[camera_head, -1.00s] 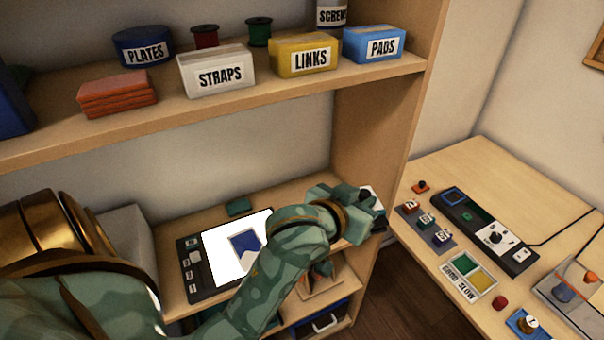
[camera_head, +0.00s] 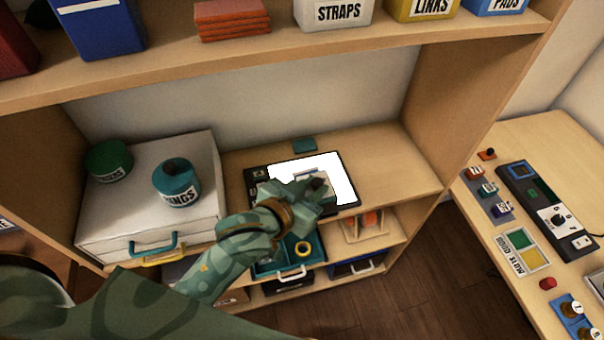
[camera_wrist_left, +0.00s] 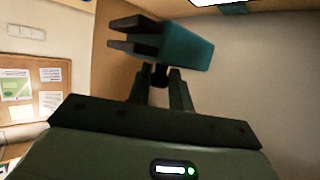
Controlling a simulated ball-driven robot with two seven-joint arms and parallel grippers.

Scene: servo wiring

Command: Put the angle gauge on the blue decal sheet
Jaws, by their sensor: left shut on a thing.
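My left gripper (camera_head: 316,190) is over the lit white panel (camera_head: 342,176) on the shelf. In the left wrist view it (camera_wrist_left: 160,80) is shut on a teal block with two dark prongs (camera_wrist_left: 185,47), which seems to be the angle gauge. The gauge is hard to make out in the head view. The blue decal sheet (camera_head: 313,173) lies on the panel; only a small bluish part shows behind my gripper. I cannot tell whether the gauge touches the sheet. My right gripper is not in view.
A teal block (camera_head: 305,145) lies behind the panel. A white drawer case (camera_head: 130,215) with a teal tub (camera_head: 176,182) and a green tub (camera_head: 108,160) stands to the left. The upper shelf (camera_head: 380,55) hangs above. The shelf right of the panel is clear.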

